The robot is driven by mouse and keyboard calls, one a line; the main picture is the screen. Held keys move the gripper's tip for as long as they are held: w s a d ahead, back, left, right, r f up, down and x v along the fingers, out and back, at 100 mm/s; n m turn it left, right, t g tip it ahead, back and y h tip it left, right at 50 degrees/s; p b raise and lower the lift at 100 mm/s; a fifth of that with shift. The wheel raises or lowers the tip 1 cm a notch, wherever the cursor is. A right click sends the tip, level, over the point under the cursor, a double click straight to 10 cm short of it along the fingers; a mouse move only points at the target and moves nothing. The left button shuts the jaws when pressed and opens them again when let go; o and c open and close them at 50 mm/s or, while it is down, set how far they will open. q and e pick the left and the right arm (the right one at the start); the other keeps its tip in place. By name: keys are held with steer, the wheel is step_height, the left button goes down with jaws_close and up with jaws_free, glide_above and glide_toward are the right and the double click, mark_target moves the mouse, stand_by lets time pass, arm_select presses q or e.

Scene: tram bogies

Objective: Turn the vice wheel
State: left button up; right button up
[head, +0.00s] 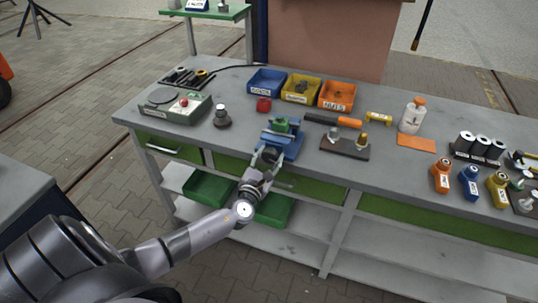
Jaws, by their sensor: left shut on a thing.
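The blue vice (286,144) is mounted at the front edge of the grey workbench, with a green part (283,124) at its jaws. The dark vice wheel (269,155) faces the front of the bench and is partly covered by my gripper. My left gripper (264,163) reaches up from the lower left and is shut on the vice wheel. My right gripper is not in view.
Blue, yellow and orange bins (337,96) stand behind the vice, with a red block (264,104) nearer. A hammer (334,121) and a dark fixture block (345,147) lie close on the right. Green bins (209,187) sit on the shelf below.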

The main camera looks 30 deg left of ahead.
arm_select(q)
steer(key=m+p, duration=0.2)
steer(key=m, duration=0.3)
steer(key=shift+s+m+p, duration=0.1)
steer(key=shift+m+p, duration=0.2)
steer(key=shift+p, duration=0.05)
steer(key=shift+m+p, duration=0.9)
steer(key=shift+m, duration=1.1)
steer(key=o, duration=1.2)
steer(key=shift+a, duration=0.1)
steer(key=shift+c, duration=0.2)
steer(key=shift+s, duration=0.1)
steer(key=v, duration=1.1)
steer(key=shift+s, duration=0.35)
